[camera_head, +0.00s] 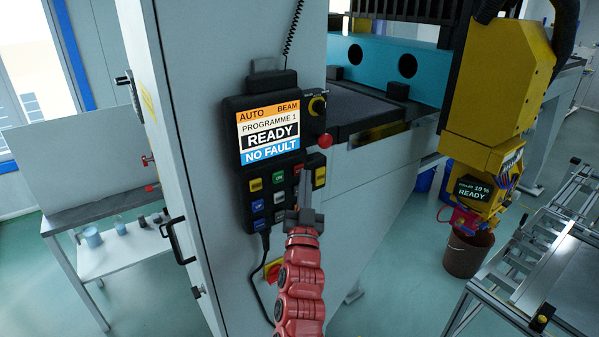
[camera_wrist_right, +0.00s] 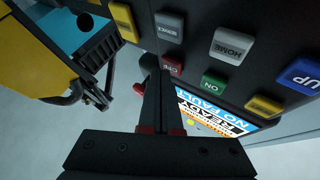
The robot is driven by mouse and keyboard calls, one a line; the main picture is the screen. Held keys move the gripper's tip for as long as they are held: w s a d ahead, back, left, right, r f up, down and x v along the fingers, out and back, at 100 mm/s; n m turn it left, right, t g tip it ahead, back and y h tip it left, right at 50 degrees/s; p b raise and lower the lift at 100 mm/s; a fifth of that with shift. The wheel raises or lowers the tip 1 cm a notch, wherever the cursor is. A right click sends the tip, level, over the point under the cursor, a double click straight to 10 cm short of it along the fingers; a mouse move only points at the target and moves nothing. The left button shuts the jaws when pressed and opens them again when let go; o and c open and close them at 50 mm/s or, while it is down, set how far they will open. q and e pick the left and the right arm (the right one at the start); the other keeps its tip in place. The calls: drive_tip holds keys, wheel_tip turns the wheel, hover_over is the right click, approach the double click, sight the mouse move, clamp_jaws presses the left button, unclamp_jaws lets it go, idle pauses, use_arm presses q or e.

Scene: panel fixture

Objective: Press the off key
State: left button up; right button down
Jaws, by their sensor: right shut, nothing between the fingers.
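The control pendant (camera_head: 230,140) hangs on the grey cabinet. Its screen (camera_head: 268,132) reads AUTO, BEAM, PROGRAMME 1, READY, NO FAULT. The red off key (camera_head: 298,169) is in the upper key row, right of the green ON key (camera_head: 278,177). In the right wrist view the off key (camera_wrist_right: 174,69) shows beside the fingertips, partly hidden by them. My right gripper (camera_head: 306,178) is shut and empty, its tips close to the off key. I cannot tell whether they touch it. My left gripper is not in view.
A yellow machine head (camera_head: 500,80) stands right. A cable hangs below the pendant.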

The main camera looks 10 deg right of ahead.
drive_tip(key=shift+w+a, duration=0.1)
drive_tip(key=shift+w, duration=0.25)
idle(0.7)
drive_tip(key=shift+s, duration=0.1)
drive_tip(key=shift+s+f+b, duration=0.1)
drive_tip(key=shift+s+b, duration=0.05)
drive_tip(key=shift+b, duration=0.15)
drive_tip(key=shift+s+d, duration=0.25)
drive_tip(key=shift+s, duration=0.3)
drive_tip(key=shift+s+d+b, duration=0.1)
drive_tip(key=shift+s+d, duration=0.2)
drive_tip(key=shift+s, duration=0.5)
drive_tip(key=shift+s+d+b, duration=0.15)
drive_tip(key=shift+s+d, duration=0.1)
drive_tip(key=shift+s, duration=0.5)
drive_tip(key=shift+s+d+b, duration=0.1)
drive_tip(key=shift+s+d, duration=0.2)
drive_tip(key=shift+s, duration=0.5)
